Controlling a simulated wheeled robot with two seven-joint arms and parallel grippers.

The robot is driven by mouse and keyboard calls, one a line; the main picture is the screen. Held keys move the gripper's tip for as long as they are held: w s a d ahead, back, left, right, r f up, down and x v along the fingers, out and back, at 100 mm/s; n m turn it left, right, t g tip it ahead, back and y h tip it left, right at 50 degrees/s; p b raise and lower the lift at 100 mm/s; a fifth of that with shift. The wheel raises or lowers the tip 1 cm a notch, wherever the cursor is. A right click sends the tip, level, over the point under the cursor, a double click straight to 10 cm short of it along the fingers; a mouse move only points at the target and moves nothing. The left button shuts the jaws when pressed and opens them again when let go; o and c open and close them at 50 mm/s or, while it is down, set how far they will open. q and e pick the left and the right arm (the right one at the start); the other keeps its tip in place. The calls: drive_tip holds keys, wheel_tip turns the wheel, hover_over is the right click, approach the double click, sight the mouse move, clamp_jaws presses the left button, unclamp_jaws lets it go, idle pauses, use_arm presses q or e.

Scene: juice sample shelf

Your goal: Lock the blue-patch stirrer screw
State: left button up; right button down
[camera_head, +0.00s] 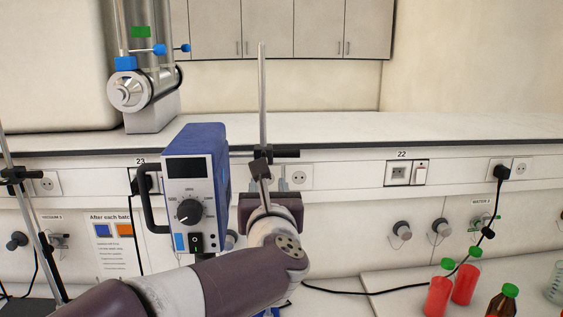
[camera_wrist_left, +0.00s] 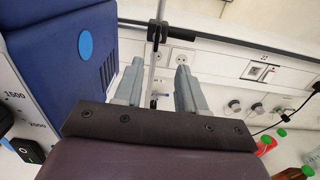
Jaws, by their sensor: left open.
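The stirrer (camera_head: 195,160) is a blue box with a dark display, a black knob and a small blue patch (camera_head: 180,242) low on its front. In the left wrist view its side (camera_wrist_left: 62,60) carries a round blue patch (camera_wrist_left: 84,46). A steel rod (camera_head: 262,90) stands behind it with a black clamp (camera_head: 285,153); the clamp shows in the wrist view (camera_wrist_left: 157,32). I cannot make out the screw for certain. My left gripper (camera_head: 275,180) is right of the stirrer, its fingers (camera_wrist_left: 157,78) apart and empty, with the rod beyond the gap. The right gripper is out of view.
Red bottles with green caps (camera_head: 438,295) and a brown bottle (camera_head: 503,300) stand at the lower right. A black cable (camera_head: 390,291) crosses the bench there. Another rod with a clamp (camera_head: 18,175) stands at the left. A steel device (camera_head: 132,92) sits on the shelf.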

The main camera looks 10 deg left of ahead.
use_arm(q)
drive_tip(key=p+x, duration=0.5)
drive_tip(key=x, duration=0.7)
drive_tip(key=shift+a+p, duration=0.25)
drive_tip(key=shift+p, duration=0.05)
drive_tip(key=shift+w+f, duration=0.1)
drive_tip(key=shift+w, duration=0.15)
drive_tip(key=shift+c, duration=0.6)
clamp_jaws()
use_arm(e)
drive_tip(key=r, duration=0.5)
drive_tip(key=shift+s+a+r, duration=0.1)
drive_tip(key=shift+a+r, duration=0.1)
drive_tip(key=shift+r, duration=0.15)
